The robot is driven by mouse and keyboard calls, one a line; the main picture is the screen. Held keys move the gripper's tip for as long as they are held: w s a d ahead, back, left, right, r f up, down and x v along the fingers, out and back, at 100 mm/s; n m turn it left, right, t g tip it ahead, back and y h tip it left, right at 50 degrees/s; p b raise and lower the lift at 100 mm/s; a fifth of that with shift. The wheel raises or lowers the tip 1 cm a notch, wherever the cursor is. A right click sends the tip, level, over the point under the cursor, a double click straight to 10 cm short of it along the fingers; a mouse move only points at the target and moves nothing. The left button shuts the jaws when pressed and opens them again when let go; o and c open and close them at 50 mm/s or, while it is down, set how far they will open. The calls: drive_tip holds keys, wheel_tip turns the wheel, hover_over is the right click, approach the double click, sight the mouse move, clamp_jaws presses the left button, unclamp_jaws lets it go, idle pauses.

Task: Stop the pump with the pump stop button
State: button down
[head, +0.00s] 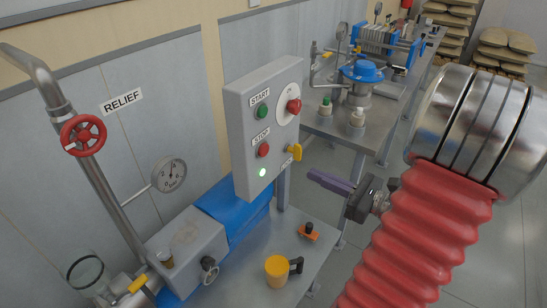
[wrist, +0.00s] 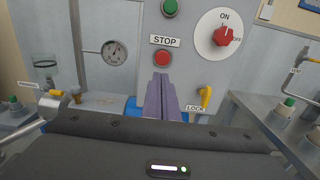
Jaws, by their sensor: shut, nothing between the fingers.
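The pump control box (head: 240,120) is a grey upright panel. Its red STOP button (head: 263,150) sits below the green START button (head: 262,112). In the wrist view the STOP button (wrist: 163,58) shows just above my fingertips, under the STOP label. My gripper (head: 313,176) has purple-grey fingers, shut and empty, pointing at the box from the right. In the head view a gap separates the fingertips from the panel. The fingers (wrist: 161,78) hide part of the panel's lower area in the wrist view.
A red rotary switch (head: 293,106) and a yellow LOCK lever (head: 294,152) are on the same panel, close right of the button. A yellow mug (head: 277,270) and an orange item (head: 308,231) are on the bench below. A gauge (head: 168,175) stands left.

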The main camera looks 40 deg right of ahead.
sight(265, 152)
drive_tip(key=shift+w, duration=0.15)
drive_tip(key=shift+x, duration=6.9)
